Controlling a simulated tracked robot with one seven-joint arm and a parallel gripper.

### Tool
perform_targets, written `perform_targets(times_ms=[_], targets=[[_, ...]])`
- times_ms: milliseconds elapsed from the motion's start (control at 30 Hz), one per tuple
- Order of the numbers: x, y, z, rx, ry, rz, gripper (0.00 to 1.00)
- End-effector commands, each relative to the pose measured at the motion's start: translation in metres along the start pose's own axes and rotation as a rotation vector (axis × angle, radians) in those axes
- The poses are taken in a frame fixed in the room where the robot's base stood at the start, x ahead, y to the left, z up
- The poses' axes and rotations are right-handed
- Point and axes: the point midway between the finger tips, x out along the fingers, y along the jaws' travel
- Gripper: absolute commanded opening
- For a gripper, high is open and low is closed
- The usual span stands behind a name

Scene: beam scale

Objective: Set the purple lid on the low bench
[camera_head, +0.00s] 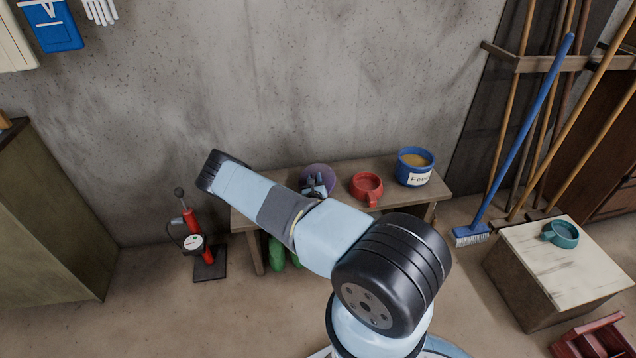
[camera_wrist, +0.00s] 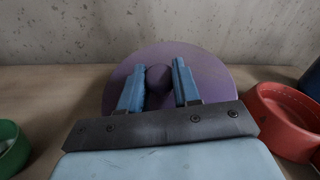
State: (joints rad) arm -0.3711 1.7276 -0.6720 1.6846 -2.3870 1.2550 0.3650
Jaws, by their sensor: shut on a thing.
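The purple lid (camera_head: 318,170) is a round disc with a knob, at the low wooden bench (camera_head: 340,208). In the wrist view the lid (camera_wrist: 214,84) lies flat in front of the bare wall, over the bench top (camera_wrist: 55,98). My gripper (camera_head: 317,186) is shut on the lid's knob; in the wrist view the blue fingers (camera_wrist: 158,76) stand either side of it. The near part of the lid is hidden behind my gripper. I cannot tell whether its underside touches the bench top.
A red dish with a handle (camera_head: 366,185) stands close right of the lid. A blue pot (camera_head: 415,168) stands farther right. A green vessel (camera_wrist: 10,145) is at the wrist view's left edge. A crate-like block (camera_head: 560,270) bears a teal cup (camera_head: 562,236).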

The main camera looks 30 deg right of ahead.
Motion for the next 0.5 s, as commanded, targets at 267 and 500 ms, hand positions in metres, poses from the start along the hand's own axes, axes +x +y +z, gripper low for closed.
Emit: perform_targets(times_ms=[267, 500], targets=[[-0.001, 0.007, -0.019, 0.001, -0.001, 0.001, 0.0], [-0.001, 0.007, -0.021, 0.001, -0.001, 0.001, 0.0]])
